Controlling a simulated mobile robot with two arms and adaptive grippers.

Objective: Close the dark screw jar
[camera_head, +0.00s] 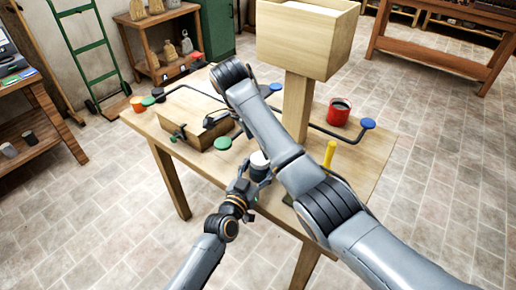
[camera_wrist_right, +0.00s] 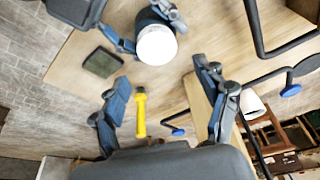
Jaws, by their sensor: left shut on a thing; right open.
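The dark jar (camera_head: 262,174) has a white round top (camera_head: 260,159) and stands near the table's front edge. In the right wrist view the white top (camera_wrist_right: 157,45) covers the dark body (camera_wrist_right: 148,20); I cannot tell how firmly it sits. My left gripper (camera_head: 249,182) is shut on the jar's body from the front. My right arm reaches across the table above the jar, and its gripper is mostly hidden in the head view. In the right wrist view my right gripper (camera_wrist_right: 165,98) is open and empty, its fingers apart from the jar.
A wooden bin on a post (camera_head: 297,107) rises behind my right arm. Dark rods with blue knobs (camera_head: 368,123) stick out over the table.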

